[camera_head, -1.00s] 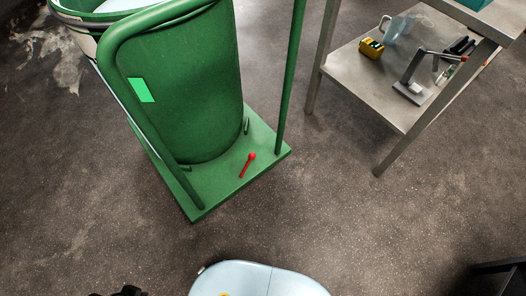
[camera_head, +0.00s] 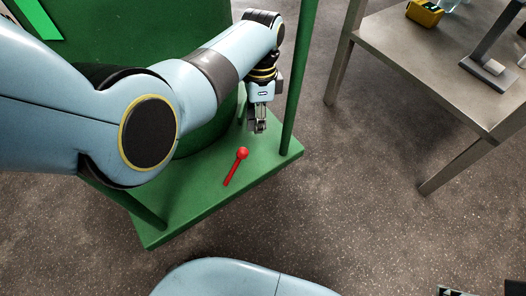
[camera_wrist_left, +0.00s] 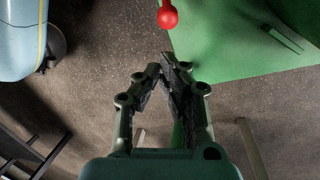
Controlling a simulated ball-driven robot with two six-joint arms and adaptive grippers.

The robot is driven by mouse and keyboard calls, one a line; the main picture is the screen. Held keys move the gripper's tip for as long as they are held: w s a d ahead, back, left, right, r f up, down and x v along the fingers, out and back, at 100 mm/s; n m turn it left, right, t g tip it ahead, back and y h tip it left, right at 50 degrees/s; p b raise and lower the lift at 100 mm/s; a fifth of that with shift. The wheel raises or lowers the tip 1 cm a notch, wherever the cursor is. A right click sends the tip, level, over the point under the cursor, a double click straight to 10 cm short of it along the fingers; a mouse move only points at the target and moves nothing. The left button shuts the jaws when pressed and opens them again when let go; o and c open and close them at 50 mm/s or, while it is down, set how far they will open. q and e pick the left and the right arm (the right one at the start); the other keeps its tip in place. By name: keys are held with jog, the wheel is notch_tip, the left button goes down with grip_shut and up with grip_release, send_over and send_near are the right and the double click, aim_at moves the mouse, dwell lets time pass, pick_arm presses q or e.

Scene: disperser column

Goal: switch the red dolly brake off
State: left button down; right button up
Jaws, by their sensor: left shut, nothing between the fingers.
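The red brake lever (camera_head: 234,168), with a round knob, tilts up from the green dolly plate (camera_head: 190,205) in the head view. Its red knob also shows at the top of the left wrist view (camera_wrist_left: 167,16), just beyond the fingertips. My left gripper (camera_head: 257,127) points down over the plate, behind and a little right of the lever, apart from it. In the left wrist view my left gripper's fingers (camera_wrist_left: 167,68) are together with nothing between them. My right gripper is not clearly in view.
A green drum (camera_head: 120,45) stands on the dolly behind my left arm. Green posts (camera_head: 300,75) rise from the dolly's edge. A metal table (camera_head: 420,75) with a yellow item (camera_head: 424,13) stands at right. The floor between dolly and table is clear.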

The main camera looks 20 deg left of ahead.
pick_arm(q)
jog(key=shift+w+d+r, duration=0.15)
jog(key=shift+w+r, duration=0.15)
jog(key=shift+w, duration=0.2)
pick_arm(e)
jog(key=shift+w+r, duration=0.2)
jog(key=shift+r, duration=0.1)
pick_arm(q)
jog(key=b+x, duration=0.6)
jog(key=x, duration=0.4)
pick_arm(e)
jog(key=w+a+f+t, duration=0.1)
jog(key=w+f+t, duration=0.2)
jog(key=f+t, duration=0.2)
jog(key=shift+w+t, duration=0.35)
jog(key=shift+t, duration=0.05)
pick_arm(q)
jog(key=shift+s, duration=0.1)
pick_arm(e)
jog(key=shift+r, duration=0.15)
